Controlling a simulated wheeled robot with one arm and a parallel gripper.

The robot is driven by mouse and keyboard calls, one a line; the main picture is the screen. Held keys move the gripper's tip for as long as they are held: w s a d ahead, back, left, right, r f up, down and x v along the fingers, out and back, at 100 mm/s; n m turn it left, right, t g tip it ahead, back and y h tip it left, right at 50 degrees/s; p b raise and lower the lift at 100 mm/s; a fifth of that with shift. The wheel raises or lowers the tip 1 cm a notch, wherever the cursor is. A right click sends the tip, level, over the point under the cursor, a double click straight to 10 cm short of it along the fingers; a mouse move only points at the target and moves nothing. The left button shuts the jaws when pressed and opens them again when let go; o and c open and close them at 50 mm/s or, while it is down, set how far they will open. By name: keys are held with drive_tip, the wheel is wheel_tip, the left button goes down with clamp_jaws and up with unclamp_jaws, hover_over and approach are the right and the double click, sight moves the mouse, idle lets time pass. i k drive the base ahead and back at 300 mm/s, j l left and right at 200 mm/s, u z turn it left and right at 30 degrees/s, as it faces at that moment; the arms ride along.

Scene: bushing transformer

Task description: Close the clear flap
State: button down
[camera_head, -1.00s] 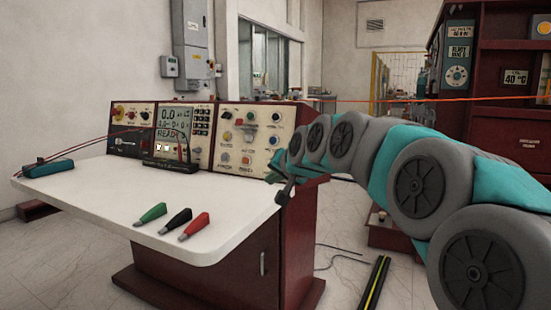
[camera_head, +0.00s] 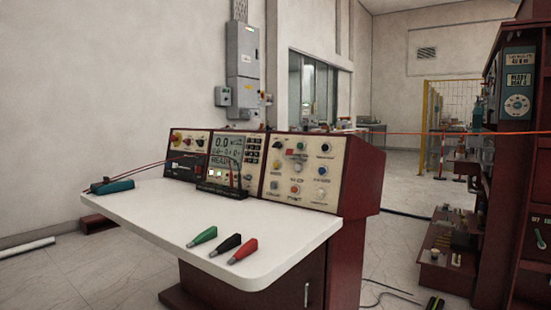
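A dark-framed piece that looks like the clear flap (camera_head: 222,191) is at the foot of the middle panel (camera_head: 228,152) on the control desk. It projects toward the white desktop, below the lit buttons, and seems to be open. Its clear part is hard to make out at this size. The middle panel has a display with a READY line and a keypad on its right. My gripper and arm are not in view.
Green (camera_head: 202,237), black (camera_head: 225,243) and red (camera_head: 243,250) plugs lie on the white desktop (camera_head: 150,215). A teal clamp (camera_head: 112,185) with a red cable lies at its left. A dark red cabinet (camera_head: 515,150) stands at the right.

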sight(289, 152)
drive_tip(key=i+l+u, duration=0.2)
drive_tip(key=u, duration=0.25)
drive_tip(key=i+l+u, duration=0.25)
drive_tip(key=u, duration=0.15)
